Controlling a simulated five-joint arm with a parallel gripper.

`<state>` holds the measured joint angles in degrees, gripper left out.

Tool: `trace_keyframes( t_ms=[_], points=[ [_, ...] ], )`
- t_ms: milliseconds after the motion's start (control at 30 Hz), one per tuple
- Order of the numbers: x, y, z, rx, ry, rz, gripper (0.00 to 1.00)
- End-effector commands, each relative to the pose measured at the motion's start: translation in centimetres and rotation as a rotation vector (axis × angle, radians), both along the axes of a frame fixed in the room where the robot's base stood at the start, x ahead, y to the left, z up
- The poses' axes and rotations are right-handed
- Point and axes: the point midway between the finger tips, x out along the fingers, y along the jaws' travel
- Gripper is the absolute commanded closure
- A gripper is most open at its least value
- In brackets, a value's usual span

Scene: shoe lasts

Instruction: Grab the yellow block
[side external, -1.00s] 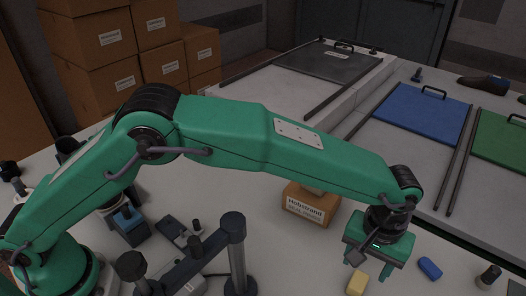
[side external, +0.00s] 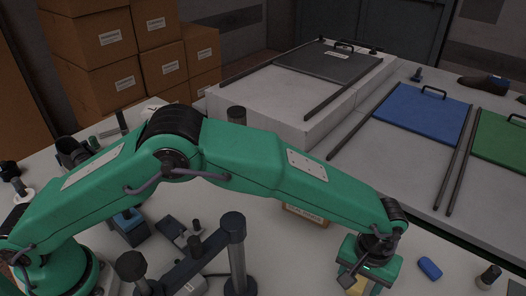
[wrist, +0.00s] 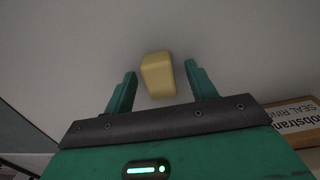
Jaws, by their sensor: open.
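The yellow block (wrist: 158,75) lies on the pale table top. In the wrist view it sits between and slightly beyond the tips of my gripper (wrist: 158,82), with a gap to each finger. My gripper is open and empty. In the side view my gripper (side external: 366,284) is low over the table at the lower right. It hides most of the yellow block (side external: 356,286), of which only a small part shows.
A blue block (side external: 430,268) lies right of my gripper, with a dark knob-like piece (side external: 488,277) farther right. A dark post frame (side external: 236,255) stands to the left.

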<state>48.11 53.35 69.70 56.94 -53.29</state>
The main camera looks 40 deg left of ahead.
Motion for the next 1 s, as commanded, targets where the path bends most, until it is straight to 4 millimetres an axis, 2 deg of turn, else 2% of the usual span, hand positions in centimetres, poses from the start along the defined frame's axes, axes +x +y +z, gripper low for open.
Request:
trace_keyframes(
  t_ms=[533, 567, 700, 800, 1000],
  points=[
    [0.00, 0.01, -0.29, 0.000, 0.000, 0.000, 0.44],
    [0.00, 0.01, -0.29, 0.000, 0.000, 0.000, 0.48],
    [0.00, 0.01, -0.28, 0.000, 0.000, 0.000, 0.75],
    [0.00, 0.01, -0.28, 0.000, 0.000, 0.000, 0.92],
    [0.01, 0.01, -0.26, 0.000, 0.000, 0.000, 0.92]
  ],
)
